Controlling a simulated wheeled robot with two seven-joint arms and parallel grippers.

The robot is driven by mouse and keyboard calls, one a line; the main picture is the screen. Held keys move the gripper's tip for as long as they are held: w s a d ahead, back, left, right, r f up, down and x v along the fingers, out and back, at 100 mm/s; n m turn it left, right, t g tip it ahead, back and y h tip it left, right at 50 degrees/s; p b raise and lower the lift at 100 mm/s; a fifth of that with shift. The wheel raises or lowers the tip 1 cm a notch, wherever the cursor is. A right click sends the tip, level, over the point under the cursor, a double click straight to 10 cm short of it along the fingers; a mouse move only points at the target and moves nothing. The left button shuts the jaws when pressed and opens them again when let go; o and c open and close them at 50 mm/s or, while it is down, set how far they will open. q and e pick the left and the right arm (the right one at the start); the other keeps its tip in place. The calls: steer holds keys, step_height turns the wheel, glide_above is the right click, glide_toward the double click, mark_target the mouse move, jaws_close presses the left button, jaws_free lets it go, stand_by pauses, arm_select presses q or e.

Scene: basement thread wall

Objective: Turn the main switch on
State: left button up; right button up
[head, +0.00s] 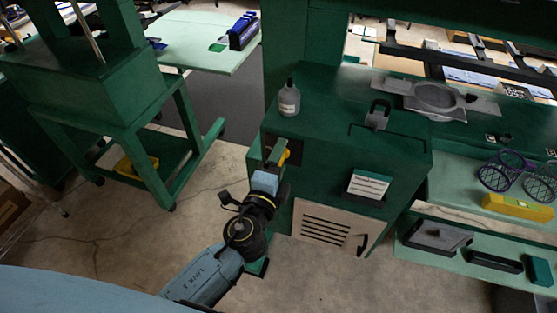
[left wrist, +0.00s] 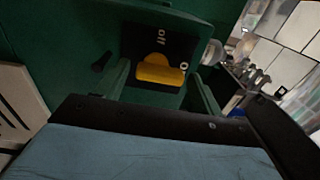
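The main switch is a yellow handle (left wrist: 160,74) on a dark panel (left wrist: 178,42) in the green cabinet, with small white marks beside it. In the head view a bit of the yellow handle (head: 285,157) shows at the cabinet's left front. My left gripper (head: 277,158) is right at it; its fingers block most of the panel there. In the left wrist view its two fingers (left wrist: 161,72) stand apart, one on each side of the handle. I cannot tell whether they touch it. My right gripper is not in view.
The green cabinet top (head: 330,105) holds a grey bottle (head: 289,99) and a dark padlock-like item (head: 378,115). A white label plate (head: 368,185) and a vented panel (head: 325,226) are on its front. A green wheeled stand (head: 150,115) is at left. The floor between is clear.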

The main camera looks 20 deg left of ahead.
arm_select(q)
steer(key=shift+o, duration=0.3)
steer(key=s+b, duration=0.3)
steer(key=s, duration=1)
steer(key=shift+s+a+b, duration=0.15)
steer(key=shift+a+b, duration=0.1)
steer(key=shift+b, duration=0.05)
steer(key=shift+f, duration=0.1)
steer(key=s+a+f+n+g, duration=0.25)
steer(key=f+g, duration=0.25)
steer(key=f, duration=1.1)
steer(key=s+a+f+n+g, duration=0.2)
steer(key=s+f+n+g, duration=0.15)
steer(key=f, duration=1.35)
steer(key=s+a+f+n+g, duration=0.3)
steer(key=s+f, duration=0.5)
steer(key=s, duration=0.3)
steer(key=s+a+f+n+g, duration=0.4)
steer(key=s+f+n, duration=0.3)
steer(key=s, duration=0.5)
step_height(320, 180, down, 2)
steer(key=shift+s+f+g+y, duration=0.2)
steer(key=shift+s+g+y, duration=0.1)
steer(key=shift+g, duration=0.45)
